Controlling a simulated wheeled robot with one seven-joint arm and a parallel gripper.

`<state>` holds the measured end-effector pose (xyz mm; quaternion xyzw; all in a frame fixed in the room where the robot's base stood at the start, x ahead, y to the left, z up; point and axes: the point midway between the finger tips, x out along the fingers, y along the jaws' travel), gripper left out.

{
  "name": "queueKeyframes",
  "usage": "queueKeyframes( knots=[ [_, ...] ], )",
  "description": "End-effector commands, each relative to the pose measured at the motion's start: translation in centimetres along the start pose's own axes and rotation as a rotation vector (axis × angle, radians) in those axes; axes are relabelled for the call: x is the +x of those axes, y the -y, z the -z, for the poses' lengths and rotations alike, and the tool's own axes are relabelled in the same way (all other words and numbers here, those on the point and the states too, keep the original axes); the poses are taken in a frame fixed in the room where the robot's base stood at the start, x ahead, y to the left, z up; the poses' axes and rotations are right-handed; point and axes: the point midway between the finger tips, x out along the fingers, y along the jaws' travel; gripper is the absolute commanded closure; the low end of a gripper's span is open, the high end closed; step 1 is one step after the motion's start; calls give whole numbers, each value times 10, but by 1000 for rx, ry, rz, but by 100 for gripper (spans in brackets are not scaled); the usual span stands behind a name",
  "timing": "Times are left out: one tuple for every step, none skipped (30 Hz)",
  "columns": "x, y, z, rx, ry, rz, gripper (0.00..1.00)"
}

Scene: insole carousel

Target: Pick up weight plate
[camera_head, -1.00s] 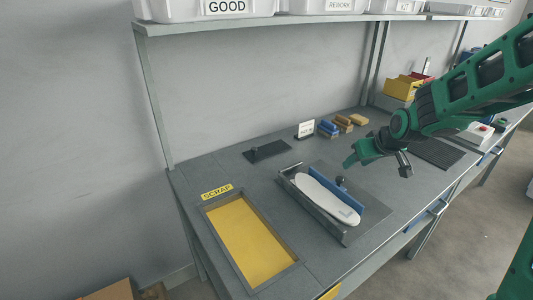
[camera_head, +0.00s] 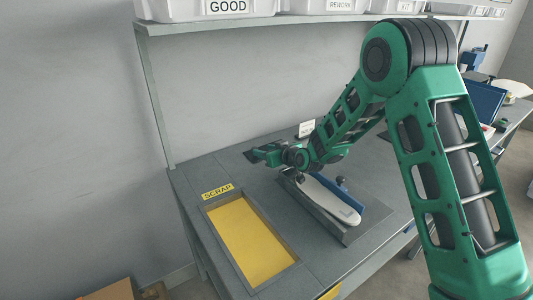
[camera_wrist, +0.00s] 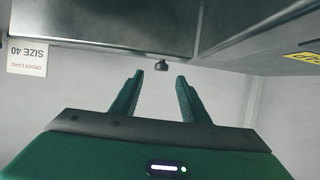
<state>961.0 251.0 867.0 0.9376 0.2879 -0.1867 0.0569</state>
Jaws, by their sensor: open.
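The weight plate is a dark flat piece with an upright knob, lying on the grey worktop near the wall. In the head view my gripper (camera_head: 264,153) covers most of it, and only its dark left end (camera_head: 249,156) shows. In the wrist view, which is upside down, the knob (camera_wrist: 161,66) stands between and just beyond my fingertips. My gripper (camera_wrist: 159,76) is open there, with a clear gap between the fingers, and holds nothing.
A yellow scrap tray (camera_head: 203,210) is set in the bench at front left. A fixture (camera_head: 346,234) with a white insole (camera_head: 338,207) lies beneath my forearm. An order card (camera_head: 306,130) stands behind. A shelf (camera_head: 205,24) with white bins runs above.

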Motion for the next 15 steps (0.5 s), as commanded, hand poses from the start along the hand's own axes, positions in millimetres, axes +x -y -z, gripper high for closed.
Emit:
queueKeyframes(
  knots=[
    [6, 0, 0, -1, 0, 0, 59],
    [8, 0, 0, 0, 0, 0, 59],
    [10, 0, 0, 0, -1, -1, 59],
    [11, -1, 0, 0, -1, -1, 59],
    [12, -1, 0, 1, 0, -1, 59],
    [15, 0, 0, 1, 0, -1, 59],
    [17, 0, 0, 1, 1, -1, 59],
    [20, 0, 0, 0, 1, -1, 59],
    [25, 1, 0, -1, 0, -1, 59],
    [29, 2, 0, -1, 0, 0, 59],
    [34, 3, 0, -1, 1, 0, 59],
    [40, 4, -1, 0, 1, 1, 59],
    [44, 4, -1, 0, 1, 0, 59],
    [48, 3, 0, -1, 0, -1, 59],
    [53, 2, -1, -1, 1, -2, 59]
  ],
)
